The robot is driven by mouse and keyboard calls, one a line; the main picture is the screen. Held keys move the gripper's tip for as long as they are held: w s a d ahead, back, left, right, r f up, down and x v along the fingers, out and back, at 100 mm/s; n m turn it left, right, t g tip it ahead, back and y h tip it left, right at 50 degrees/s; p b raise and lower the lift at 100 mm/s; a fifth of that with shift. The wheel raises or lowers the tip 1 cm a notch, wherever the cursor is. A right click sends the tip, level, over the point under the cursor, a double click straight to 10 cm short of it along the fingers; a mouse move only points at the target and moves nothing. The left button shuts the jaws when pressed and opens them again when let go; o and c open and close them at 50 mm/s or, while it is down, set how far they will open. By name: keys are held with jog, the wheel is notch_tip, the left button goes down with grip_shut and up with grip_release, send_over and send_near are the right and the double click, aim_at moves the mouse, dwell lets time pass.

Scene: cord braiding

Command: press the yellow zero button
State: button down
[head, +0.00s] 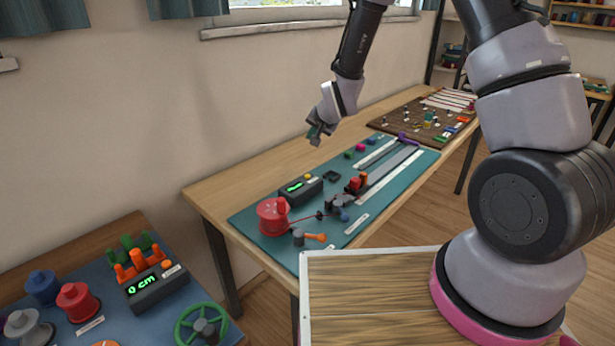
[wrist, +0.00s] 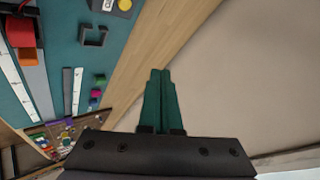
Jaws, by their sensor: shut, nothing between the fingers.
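The yellow button (head: 308,176) is small and round and sits at the right end of a dark box (head: 300,192) with a green-lit display, on the teal mat. In the wrist view the yellow button (wrist: 124,4) shows at the top edge, partly cut off. My gripper (head: 315,134) is shut and empty, with green fingers. It hangs in the air above the back of the table, above the button in the picture and apart from it. In the wrist view the closed fingers (wrist: 160,74) are over the bare wood edge and wall.
The teal mat (head: 270,250) also holds a red spool (head: 273,216), a black square frame (head: 331,176) and a red block (head: 355,184). A brown pegboard (head: 420,122) lies farther back. On another table at left, a dark display box (head: 157,289) reads 0 cm.

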jog(key=shift+a+f, duration=0.3)
jog(key=shift+f, duration=0.3)
jog(key=shift+a+f, duration=0.3)
jog(key=shift+f, duration=0.25)
send_over(308, 179)
jog(key=shift+s+f, duration=0.1)
jog(key=shift+f, duration=4.3)
jog(key=shift+f, duration=0.15)
jog(key=shift+f, duration=0.25)
jog(key=shift+f, duration=0.4)
jog(key=shift+r, duration=0.8)
